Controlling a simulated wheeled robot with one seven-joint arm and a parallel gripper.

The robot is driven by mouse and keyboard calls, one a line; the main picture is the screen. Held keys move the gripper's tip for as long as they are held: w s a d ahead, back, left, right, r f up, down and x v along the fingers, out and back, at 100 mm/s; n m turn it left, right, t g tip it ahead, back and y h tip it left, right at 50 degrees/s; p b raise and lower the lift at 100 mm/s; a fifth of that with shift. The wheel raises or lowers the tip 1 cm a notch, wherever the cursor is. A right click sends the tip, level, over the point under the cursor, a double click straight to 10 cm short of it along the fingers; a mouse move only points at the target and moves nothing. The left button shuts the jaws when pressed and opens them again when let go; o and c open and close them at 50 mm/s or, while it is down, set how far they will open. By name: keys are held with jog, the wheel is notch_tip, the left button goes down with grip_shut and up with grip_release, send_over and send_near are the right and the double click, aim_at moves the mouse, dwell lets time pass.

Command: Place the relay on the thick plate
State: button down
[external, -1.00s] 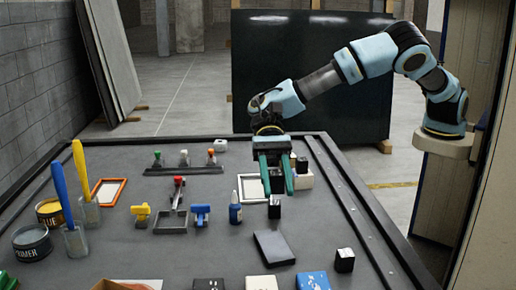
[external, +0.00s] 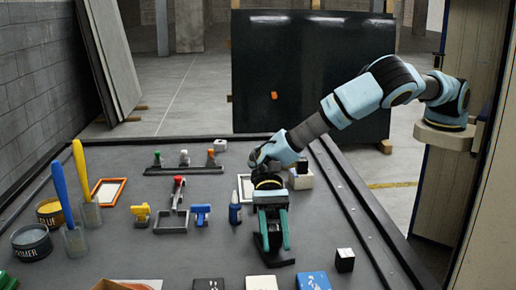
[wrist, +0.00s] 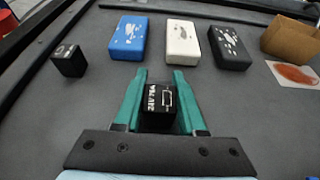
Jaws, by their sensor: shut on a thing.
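The relay (wrist: 159,100) is a small black cube with white lettering. It sits between the green fingers of my gripper (wrist: 158,92) in the wrist view, and the fingers are shut on it.
Blue (wrist: 127,38), white (wrist: 183,38) and black (wrist: 229,47) boxes lie along the near table edge. A blue bottle (external: 235,210) stands left of my gripper.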

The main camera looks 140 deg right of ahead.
jog(key=shift+f, duration=0.15)
jog(key=shift+f, duration=0.15)
jog(key=c, duration=0.5)
grip_release()
